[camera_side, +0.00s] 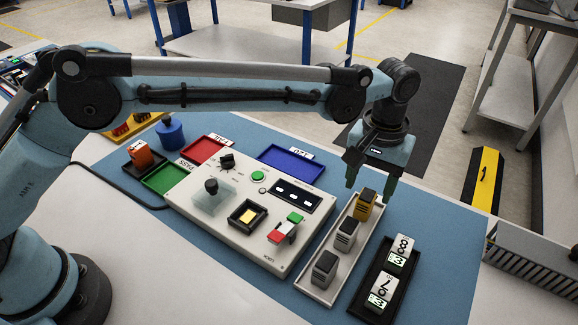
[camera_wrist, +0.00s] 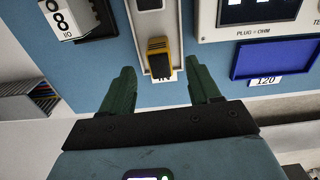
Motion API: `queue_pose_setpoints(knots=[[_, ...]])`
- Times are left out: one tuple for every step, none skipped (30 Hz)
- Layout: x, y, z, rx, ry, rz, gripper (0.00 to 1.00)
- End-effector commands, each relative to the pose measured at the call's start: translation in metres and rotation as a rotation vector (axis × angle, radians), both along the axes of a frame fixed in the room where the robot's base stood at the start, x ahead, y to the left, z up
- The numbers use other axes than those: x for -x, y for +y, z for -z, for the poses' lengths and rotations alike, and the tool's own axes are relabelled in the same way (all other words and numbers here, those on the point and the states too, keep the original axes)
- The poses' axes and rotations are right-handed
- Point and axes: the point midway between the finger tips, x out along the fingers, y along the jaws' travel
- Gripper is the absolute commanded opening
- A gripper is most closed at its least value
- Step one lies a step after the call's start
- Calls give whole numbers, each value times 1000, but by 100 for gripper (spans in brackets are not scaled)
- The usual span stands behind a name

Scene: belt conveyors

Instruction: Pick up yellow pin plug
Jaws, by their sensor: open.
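The yellow pin plug (camera_side: 364,208) stands at the far end of a narrow pale tray (camera_side: 343,271) in the side view. It has a dark top, and in the wrist view the yellow plug (camera_wrist: 158,57) shows between my fingers. My gripper (camera_side: 371,184) is open and empty, pointing down just above the plug. In the wrist view the two green fingers of my gripper (camera_wrist: 160,68) are spread wide on either side of the plug, apart from it.
Grey plugs (camera_side: 346,235) and (camera_side: 324,268) share the pale tray. A black tray with white numbered blocks (camera_side: 399,252) lies to the right. A control panel (camera_side: 225,245) stands left, with a blue tray (camera_side: 291,166) behind it. Blue mat is free at the right.

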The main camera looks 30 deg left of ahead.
Motion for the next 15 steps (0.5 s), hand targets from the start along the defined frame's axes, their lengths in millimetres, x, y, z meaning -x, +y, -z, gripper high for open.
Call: queue_pose_setpoints(knots=[[-2,0,9,0,0,0,62],[-2,0,13,0,0,0,62],[-3,0,19,0,0,0,62],[-3,0,23,0,0,0,62],[-3,0,27,0,0,0,62],[-3,0,31,0,0,0,62],[-3,0,34,0,0,0,62],[-3,0,36,0,0,0,62],[-3,0,38,0,0,0,62],[-3,0,39,0,0,0,62],[-3,0,40,0,0,0,62],[-3,0,40,0,0,0,62],[-3,0,40,0,0,0,62],[-3,0,40,0,0,0,62],[-3,0,40,0,0,0,62]])
